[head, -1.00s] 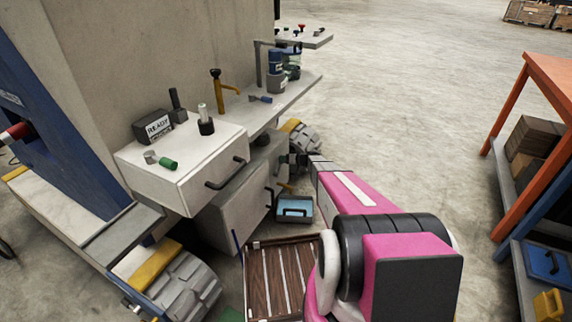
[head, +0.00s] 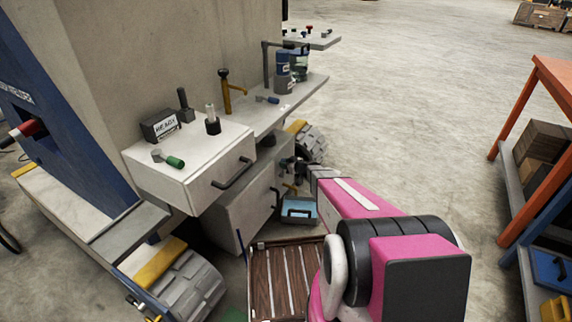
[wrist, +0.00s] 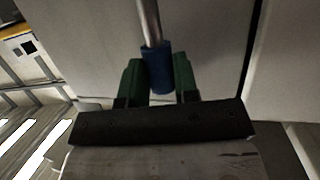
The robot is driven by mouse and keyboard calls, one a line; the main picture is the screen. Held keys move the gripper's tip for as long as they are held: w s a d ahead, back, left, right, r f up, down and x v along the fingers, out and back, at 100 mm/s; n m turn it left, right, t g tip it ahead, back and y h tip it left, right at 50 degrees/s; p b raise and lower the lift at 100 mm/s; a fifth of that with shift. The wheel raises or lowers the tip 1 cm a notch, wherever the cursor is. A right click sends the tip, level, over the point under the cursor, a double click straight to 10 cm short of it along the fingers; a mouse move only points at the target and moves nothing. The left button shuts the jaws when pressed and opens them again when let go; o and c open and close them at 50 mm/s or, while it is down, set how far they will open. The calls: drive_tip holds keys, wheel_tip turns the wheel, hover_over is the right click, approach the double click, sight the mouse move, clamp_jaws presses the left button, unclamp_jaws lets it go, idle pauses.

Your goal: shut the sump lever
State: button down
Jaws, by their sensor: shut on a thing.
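A lever, a bare metal rod with a blue grip (wrist: 158,70), shows at the top middle of the wrist view in front of a pale cabinet panel. I take it for the sump lever; no label on it is readable. My gripper (wrist: 160,82) has its green fingers on both sides of the blue grip and is shut on it. The rod runs up out of the picture, so its pivot is hidden. In the head view my gripper (head: 288,166) is small and dark beside the lower cabinet's right side, and the blue grip cannot be made out there.
A white drawer unit (head: 185,180) with a black handle juts out above the lower grey cabinet (head: 240,210). A light blue box (head: 299,212) and a slatted wooden pallet (head: 272,285) lie below my arm. An orange-framed shelf (head: 530,110) stands right. Floor between is clear.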

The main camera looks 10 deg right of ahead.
drive_tip(key=shift+s, duration=0.15)
drive_tip(key=c, duration=0.9)
unclamp_jaws()
drive_tip(key=shift+o, duration=0.2)
drive_tip(key=v, duration=1)
drive_tip(key=shift+s+d, duration=0.2)
drive_tip(key=shift+s, duration=0.1)
